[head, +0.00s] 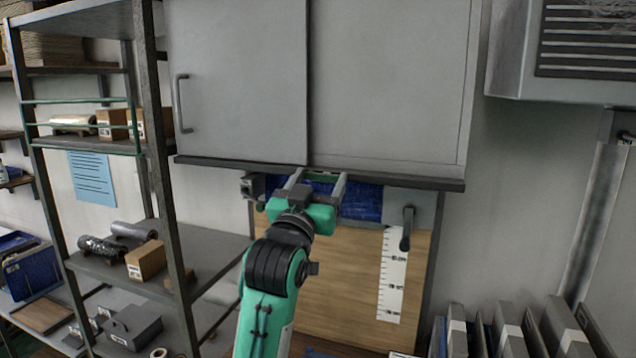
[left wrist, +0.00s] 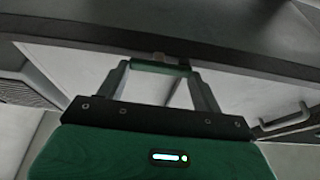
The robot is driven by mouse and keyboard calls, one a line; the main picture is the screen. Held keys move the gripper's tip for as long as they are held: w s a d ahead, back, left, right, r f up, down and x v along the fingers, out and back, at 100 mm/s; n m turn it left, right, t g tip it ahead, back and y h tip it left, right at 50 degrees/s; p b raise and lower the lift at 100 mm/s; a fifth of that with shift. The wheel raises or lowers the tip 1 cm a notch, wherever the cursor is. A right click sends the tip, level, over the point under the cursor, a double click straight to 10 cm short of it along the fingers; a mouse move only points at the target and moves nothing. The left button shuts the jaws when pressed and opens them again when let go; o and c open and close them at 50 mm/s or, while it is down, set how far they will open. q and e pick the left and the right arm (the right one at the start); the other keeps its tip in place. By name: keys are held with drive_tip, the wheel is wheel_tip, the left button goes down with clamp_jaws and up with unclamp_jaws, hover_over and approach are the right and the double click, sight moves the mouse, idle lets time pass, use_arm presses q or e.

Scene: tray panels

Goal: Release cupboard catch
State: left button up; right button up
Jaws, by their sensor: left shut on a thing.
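The grey wall cupboard (head: 235,70) has a left door with a bar handle (head: 180,103), a plain right panel (head: 390,80) and a dark bottom rail (head: 410,176). The doors look closed. My left gripper (head: 319,177) is just below the rail, near the middle of the cupboard. In the left wrist view its fingers (left wrist: 158,68) are shut on a green bar (left wrist: 160,67) under the rail (left wrist: 230,55), which looks like the catch. A small brown piece (left wrist: 158,57) shows just above the bar. In the head view the bar is mostly hidden by the gripper. My right gripper is not in view.
A metal shelf rack (head: 165,180) with boxes and rolls stands close at the left. Behind my arm are a wooden board (head: 340,270), a white ruler strip (head: 392,280) and a dark lever (head: 407,228). Binders (head: 510,330) stand at the lower right.

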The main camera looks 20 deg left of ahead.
use_arm(q)
drive_tip(key=o, duration=1)
drive_tip(key=shift+w, duration=0.15)
drive_tip(key=b+v, duration=0.6)
drive_tip(key=v, duration=0.8)
drive_tip(key=shift+b, duration=0.4)
